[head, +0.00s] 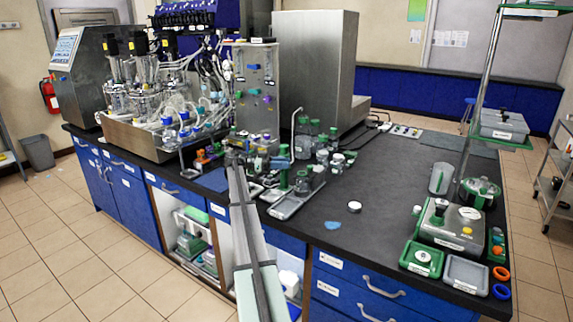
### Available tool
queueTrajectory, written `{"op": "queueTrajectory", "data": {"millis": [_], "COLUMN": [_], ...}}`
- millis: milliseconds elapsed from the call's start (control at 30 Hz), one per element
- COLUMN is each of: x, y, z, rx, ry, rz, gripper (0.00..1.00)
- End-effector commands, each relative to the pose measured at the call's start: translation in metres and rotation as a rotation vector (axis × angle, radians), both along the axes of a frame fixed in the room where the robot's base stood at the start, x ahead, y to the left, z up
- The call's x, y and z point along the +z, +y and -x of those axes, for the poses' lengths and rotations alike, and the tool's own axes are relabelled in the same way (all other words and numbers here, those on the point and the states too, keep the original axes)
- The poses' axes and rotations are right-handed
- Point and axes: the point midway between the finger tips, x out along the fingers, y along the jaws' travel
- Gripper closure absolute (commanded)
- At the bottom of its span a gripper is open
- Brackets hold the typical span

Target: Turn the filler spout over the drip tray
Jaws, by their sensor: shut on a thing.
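The filler (283,177) is a slim teal-topped post on the black bench, right of my gripper. Its spout (279,160) seems to be the teal arm near the top, reaching left towards my gripper. The drip tray (287,209) looks like the shallow grey tray at the bench's front edge, just below the post. My gripper (236,157) is at the far end of my arm, small and seen from behind. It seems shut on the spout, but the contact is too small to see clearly. I cannot tell exactly where the spout's outlet points.
Tubed bioreactor vessels (165,110) stand behind left, and green-capped bottles (315,135) stand behind the filler. A white round lid (354,206) and a blue piece (333,225) lie to the right. A green-and-grey device (452,222) is at far right. The right-centre bench is mostly clear.

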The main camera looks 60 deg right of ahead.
Motion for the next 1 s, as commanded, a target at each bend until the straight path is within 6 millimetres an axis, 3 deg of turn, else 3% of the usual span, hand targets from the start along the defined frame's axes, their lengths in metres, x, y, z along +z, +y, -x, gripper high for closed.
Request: {"op": "queueTrajectory", "data": {"millis": [300, 800, 833, 1000], "x": [-0.0001, 0.0001, 0.0001, 0.0001], "y": [0.0019, 0.0027, 0.0025, 0.0028], "z": [-0.0078, -0.0078, -0.0077, -0.0078], "rx": [-0.095, -0.111, -0.111, -0.110], "ry": [0.000, 0.000, 0.000, 0.000], "rz": [0.000, 0.000, 0.000, 0.000], "gripper": [1.00, 1.00, 0.69, 0.52]}}
